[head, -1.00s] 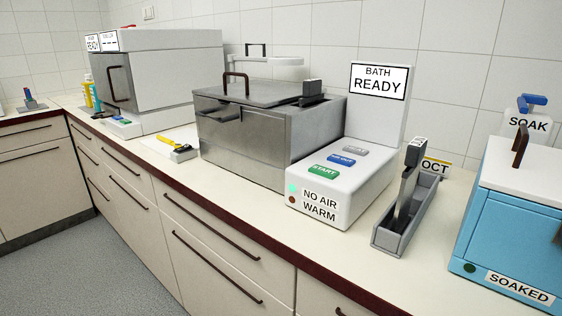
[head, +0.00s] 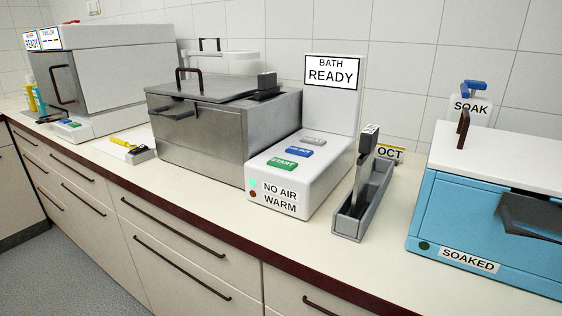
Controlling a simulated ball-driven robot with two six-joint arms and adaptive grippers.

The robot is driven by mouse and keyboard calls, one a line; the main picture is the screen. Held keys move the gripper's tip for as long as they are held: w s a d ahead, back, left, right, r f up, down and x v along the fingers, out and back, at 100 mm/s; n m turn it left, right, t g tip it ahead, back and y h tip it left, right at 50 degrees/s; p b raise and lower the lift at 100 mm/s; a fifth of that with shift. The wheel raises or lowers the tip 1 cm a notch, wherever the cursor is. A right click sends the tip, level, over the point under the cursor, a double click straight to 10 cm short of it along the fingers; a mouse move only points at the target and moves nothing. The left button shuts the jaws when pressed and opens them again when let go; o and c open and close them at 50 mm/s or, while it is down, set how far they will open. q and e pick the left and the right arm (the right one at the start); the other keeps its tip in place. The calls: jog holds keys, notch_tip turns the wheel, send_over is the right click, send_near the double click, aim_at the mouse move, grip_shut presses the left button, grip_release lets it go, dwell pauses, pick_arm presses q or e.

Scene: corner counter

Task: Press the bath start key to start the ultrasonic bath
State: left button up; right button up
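The bath control box (head: 318,185) is white and stands on the counter in the middle of the head view. On its sloped top are a green START key (head: 282,164), a blue key (head: 299,151) whose label seems to read AIR OUT, and a grey key (head: 313,141). Its upright sign (head: 332,72) reads BATH READY. Its front reads NO AIR and WARM, with a lit pale green lamp and a dark red one. The steel ultrasonic bath (head: 200,140) stands left of it with its lid on. Neither gripper is in view.
A grey narrow holder (head: 347,225) with an upright dark-handled tool stands right of the control box. A blue box (head: 470,205) marked SOAKED is at the right. A yellow-handled tool (head: 124,144) lies left of the bath. The counter's front strip (head: 200,205) is clear.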

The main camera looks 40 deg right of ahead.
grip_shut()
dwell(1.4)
